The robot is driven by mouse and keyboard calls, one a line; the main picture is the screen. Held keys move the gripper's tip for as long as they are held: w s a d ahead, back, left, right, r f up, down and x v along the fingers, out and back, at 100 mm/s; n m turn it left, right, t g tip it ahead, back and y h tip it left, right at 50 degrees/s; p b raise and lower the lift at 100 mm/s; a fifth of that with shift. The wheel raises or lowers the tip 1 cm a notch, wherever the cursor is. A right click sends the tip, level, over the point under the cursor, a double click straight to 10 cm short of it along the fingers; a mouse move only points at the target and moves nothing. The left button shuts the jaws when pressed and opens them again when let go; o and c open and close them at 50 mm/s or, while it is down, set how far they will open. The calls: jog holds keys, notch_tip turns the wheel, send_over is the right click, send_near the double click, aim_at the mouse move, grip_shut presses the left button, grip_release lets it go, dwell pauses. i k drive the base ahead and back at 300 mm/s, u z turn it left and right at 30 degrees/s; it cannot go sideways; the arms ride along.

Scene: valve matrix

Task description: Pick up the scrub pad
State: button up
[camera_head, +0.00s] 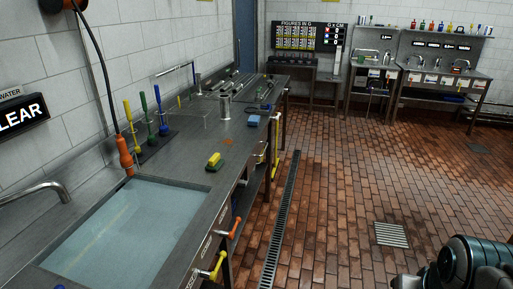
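The scrub pad (213,161), a small block with a yellow body and a dark green face, lies on the steel counter (195,178). It sits just beyond the far right corner of the water-filled sink, near the counter's front edge. Part of my arm shows at the bottom right corner, over the floor and well away from the pad. No gripper fingers show in this view.
The sink (125,228) fills the near counter. Upright coloured-handled brushes (150,125) and an orange hanging sprayer (124,155) stand behind the pad. A blue block (254,120) lies farther along. Orange (233,225) and yellow (217,266) valve handles jut out front. The brick floor at right is open.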

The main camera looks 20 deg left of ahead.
aim_at(216, 162)
jog(key=z, duration=0.15)
jog(key=i, duration=1.6)
jog(key=u, duration=0.5)
jog(key=i, duration=1.15)
jog(key=u, duration=1.75)
jog(key=i, duration=0.65)
jog(key=u, duration=0.55)
